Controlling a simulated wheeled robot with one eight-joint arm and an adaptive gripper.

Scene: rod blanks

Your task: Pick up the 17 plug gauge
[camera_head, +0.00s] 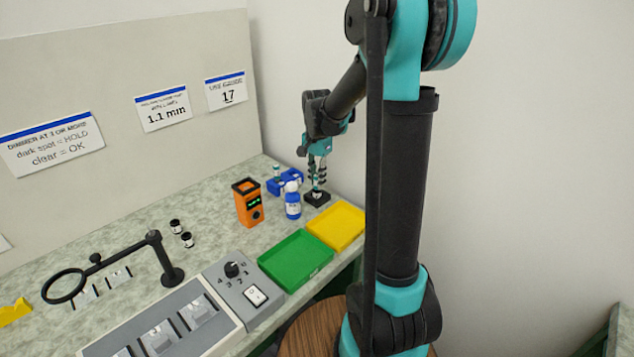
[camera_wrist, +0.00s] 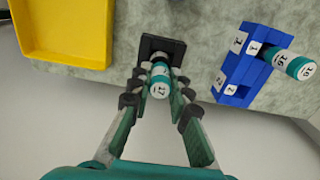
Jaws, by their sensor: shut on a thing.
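The 17 plug gauge (camera_wrist: 160,88) is a teal and white cylinder with "17" on its end, seen from above in the wrist view. My gripper (camera_wrist: 161,76) is shut on it, with one finger on each side. The gauge is over a black square block (camera_wrist: 153,45); I cannot tell whether its lower end still sits in it. In the head view my gripper (camera_head: 317,178) points down above the same black block (camera_head: 317,199), at the far right of the bench. The fingers hide most of the gauge there.
A blue rack (camera_wrist: 236,70) with a gauge marked 16 (camera_wrist: 299,67) stands close by on the right in the wrist view. A yellow tray (camera_head: 336,226), a green tray (camera_head: 295,259), a blue-white bottle (camera_head: 293,202) and an orange device (camera_head: 247,204) stand near the block.

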